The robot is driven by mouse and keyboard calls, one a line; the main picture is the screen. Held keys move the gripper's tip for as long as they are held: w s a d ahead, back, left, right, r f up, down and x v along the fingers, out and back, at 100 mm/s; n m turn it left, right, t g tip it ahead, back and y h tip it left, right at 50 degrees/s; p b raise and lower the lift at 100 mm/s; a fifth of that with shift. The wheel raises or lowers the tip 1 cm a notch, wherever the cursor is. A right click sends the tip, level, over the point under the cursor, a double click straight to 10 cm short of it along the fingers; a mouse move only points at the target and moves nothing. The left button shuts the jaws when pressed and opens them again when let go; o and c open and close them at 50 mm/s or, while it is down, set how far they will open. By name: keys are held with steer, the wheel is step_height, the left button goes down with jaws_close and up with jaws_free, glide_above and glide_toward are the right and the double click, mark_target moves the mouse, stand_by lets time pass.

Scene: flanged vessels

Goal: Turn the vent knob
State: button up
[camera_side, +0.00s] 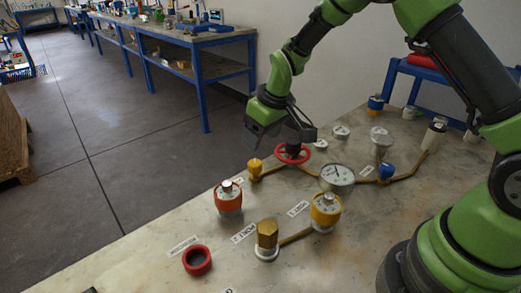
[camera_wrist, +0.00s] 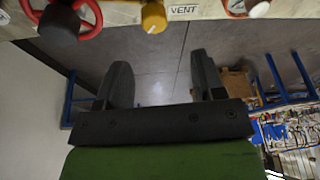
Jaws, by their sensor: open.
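The vent knob is a small yellow knob (camera_side: 255,167) on a brass pipe fitting in the side view. In the wrist view the yellow knob (camera_wrist: 154,17) is at the top edge, left of a white VENT label (camera_wrist: 183,10). My gripper (camera_side: 257,139) is above the bench, close to the knob and apart from it. In the wrist view its two dark fingers (camera_wrist: 160,68) are spread with nothing between them. The knob lies beyond the fingertips, roughly in line with the gap.
A red handwheel (camera_side: 293,154) stands right beside the knob, close to my wrist. An orange-collared vessel (camera_side: 228,199), a gauge (camera_side: 337,176) and a yellow-collared vessel (camera_side: 325,210) are nearby. A red ring (camera_side: 197,260) lies in front. Open floor (camera_side: 130,140) is left of the bench.

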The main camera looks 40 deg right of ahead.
mark_target(255, 162)
steer(key=shift+w+a+r+g, duration=0.1)
steer(key=shift+w+g, duration=0.8)
steer(key=shift+w, duration=0.1)
steer(key=shift+g+h, duration=0.4)
steer(key=shift+g, duration=0.4)
steer(key=f, duration=0.9)
steer(key=shift+w, duration=0.3)
steer(key=shift+c, duration=0.3)
steer(key=c, duration=0.9)
